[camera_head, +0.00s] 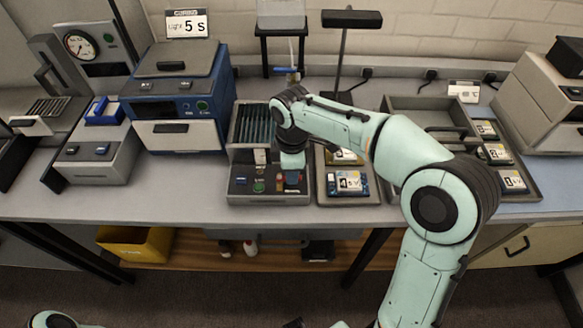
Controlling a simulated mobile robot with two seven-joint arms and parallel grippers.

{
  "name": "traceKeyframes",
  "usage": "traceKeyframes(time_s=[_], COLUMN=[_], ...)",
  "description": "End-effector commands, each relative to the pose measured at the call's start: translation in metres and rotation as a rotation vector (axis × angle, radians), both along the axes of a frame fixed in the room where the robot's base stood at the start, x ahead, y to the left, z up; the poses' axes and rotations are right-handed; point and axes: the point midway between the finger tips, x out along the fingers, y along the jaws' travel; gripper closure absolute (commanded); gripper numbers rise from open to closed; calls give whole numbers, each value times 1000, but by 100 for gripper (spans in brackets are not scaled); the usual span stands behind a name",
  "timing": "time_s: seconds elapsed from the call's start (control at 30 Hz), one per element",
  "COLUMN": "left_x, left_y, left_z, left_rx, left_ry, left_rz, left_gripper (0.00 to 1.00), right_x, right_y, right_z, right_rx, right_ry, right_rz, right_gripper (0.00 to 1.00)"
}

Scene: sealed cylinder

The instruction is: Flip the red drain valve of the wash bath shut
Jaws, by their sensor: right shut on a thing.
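The wash bath (240,186) stands near the front of the bench at the middle, with a ribbed open tank behind and a dark front panel with a green button (259,187). A small red part, the drain valve (280,184), shows at the right of this panel, mostly hidden by my right gripper. My right gripper (292,182) reaches down onto the panel from above and is shut on the red drain valve. The valve's exact angle is hidden. My left gripper is out of view; only a bit of my left arm shows at the bottom left.
A blue oven-like machine (180,108) stands left of the bath. A tray with a labelled card (348,184) lies close to its right, with a larger tray (519,183) of cards further right. A lamp stand (341,60) rises behind. A yellow bin (135,243) sits below the bench.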

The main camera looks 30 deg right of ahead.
Motion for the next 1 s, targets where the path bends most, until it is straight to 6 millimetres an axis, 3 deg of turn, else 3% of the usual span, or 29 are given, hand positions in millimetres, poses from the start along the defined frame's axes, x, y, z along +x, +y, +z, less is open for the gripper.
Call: traceKeyframes(time_s=[0.67, 0.7, 0.77, 1.0], left_x=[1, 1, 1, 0], left_y=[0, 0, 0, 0], left_z=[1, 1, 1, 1], left_rx=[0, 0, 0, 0], left_ry=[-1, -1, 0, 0], left_rz=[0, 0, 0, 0], left_gripper=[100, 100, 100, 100], right_x=[-2, -2, -2, -2], right_y=[1, 1, 1, 1], right_z=[0, 0, 0, 0], right_rx=[0, 0, 0, 0], right_ry=[1, 1, 1, 0], right_rz=[-64, -64, -63, -61], right_gripper=[100, 74, 58, 58])
